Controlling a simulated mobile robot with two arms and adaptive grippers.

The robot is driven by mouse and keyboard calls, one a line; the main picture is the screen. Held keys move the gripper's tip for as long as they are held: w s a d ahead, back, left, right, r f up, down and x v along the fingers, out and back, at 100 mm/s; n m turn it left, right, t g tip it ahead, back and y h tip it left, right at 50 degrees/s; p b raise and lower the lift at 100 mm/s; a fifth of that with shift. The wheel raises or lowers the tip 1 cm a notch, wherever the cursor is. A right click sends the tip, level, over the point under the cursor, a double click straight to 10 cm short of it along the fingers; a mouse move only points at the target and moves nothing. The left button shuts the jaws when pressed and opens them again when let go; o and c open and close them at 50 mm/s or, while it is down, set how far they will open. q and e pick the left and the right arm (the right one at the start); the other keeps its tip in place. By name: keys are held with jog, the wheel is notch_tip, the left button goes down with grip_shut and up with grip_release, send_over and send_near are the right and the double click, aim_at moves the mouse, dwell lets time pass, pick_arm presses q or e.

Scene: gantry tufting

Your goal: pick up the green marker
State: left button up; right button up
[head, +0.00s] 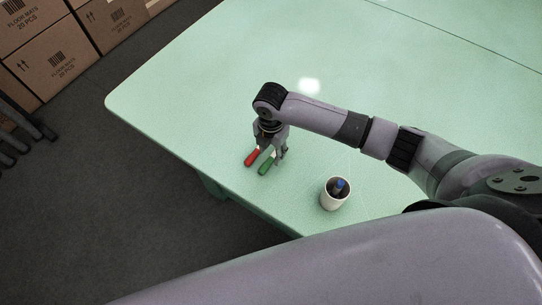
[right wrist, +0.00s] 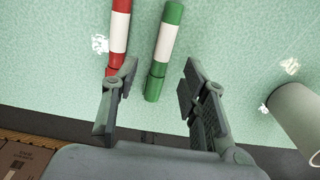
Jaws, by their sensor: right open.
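The green marker (right wrist: 164,50), with a white band, lies on the table in the right wrist view. In the head view the green marker (head: 266,166) shows just below my right gripper (head: 269,153). My right gripper (right wrist: 155,103) is open and empty; in the wrist view the marker's near end appears between its fingertips, closer to the left finger. I cannot tell the exact height of the fingers above the table. A red marker (right wrist: 119,35) lies to the left of the green one, and its lower end is partly behind the left finger. My left gripper is not in view.
A white cup (head: 335,194) holding a blue-topped item (head: 340,186) stands to the right, near the edge of the pale green table (head: 200,80). The table beyond my right arm is clear. Cardboard boxes (head: 60,62) stand on the floor at upper left.

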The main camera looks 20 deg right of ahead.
aim_at(271, 158)
notch_tip(271, 158, down, 2)
jog(key=shift+f, duration=0.45)
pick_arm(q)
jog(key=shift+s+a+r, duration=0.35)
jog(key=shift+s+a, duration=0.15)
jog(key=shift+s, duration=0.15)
pick_arm(e)
grip_shut()
jog(key=shift+r, duration=0.1)
